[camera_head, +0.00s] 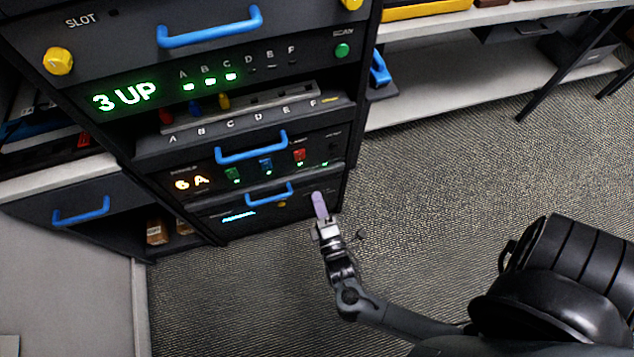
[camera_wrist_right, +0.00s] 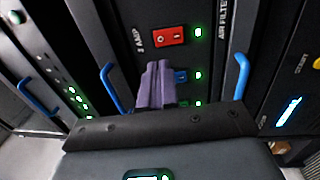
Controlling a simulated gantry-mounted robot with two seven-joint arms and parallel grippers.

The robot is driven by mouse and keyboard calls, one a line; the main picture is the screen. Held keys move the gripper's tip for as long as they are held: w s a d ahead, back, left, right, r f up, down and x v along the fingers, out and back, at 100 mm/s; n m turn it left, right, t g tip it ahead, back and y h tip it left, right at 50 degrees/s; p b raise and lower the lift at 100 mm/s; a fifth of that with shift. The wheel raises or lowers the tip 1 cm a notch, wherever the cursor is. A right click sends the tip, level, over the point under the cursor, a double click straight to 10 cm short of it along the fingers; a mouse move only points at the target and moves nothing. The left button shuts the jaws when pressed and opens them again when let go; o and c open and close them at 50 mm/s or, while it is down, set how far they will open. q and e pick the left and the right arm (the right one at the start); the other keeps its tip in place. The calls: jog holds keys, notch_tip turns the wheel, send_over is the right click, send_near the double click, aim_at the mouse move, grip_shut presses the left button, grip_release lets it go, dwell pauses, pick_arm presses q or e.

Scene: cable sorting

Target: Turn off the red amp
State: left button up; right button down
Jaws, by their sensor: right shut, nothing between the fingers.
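The red amp switch (camera_head: 299,156) is on the lower rack panel, right of a blue switch (camera_head: 266,165) and a green switch (camera_head: 234,175). In the right wrist view the red switch (camera_wrist_right: 168,36) is in plain sight, with a lit green light (camera_wrist_right: 199,32) beside it. My right gripper (camera_head: 320,205) has purple fingers, shut and empty, and shows below and right of the switches in the head view. Contact cannot be told. My left gripper is not in view.
An amber display (camera_head: 191,183) reads "6 A". A blue handle (camera_head: 251,147) sticks out above the switches, and another blue handle (camera_head: 268,194) is below them. A unit above shows a green "3 UP" display (camera_head: 124,96). Carpeted floor (camera_head: 450,150) is open to the right.

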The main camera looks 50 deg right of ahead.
aim_at(302, 153)
jog(key=b+x, duration=0.4)
jog(key=x, duration=0.7)
jog(key=shift+f, duration=0.15)
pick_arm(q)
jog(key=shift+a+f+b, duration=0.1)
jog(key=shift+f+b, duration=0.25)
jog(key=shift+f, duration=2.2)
pick_arm(e)
jog(key=shift+w+d+r, duration=0.2)
jog(key=shift+w+d, duration=0.05)
jog(key=shift+w, duration=0.25)
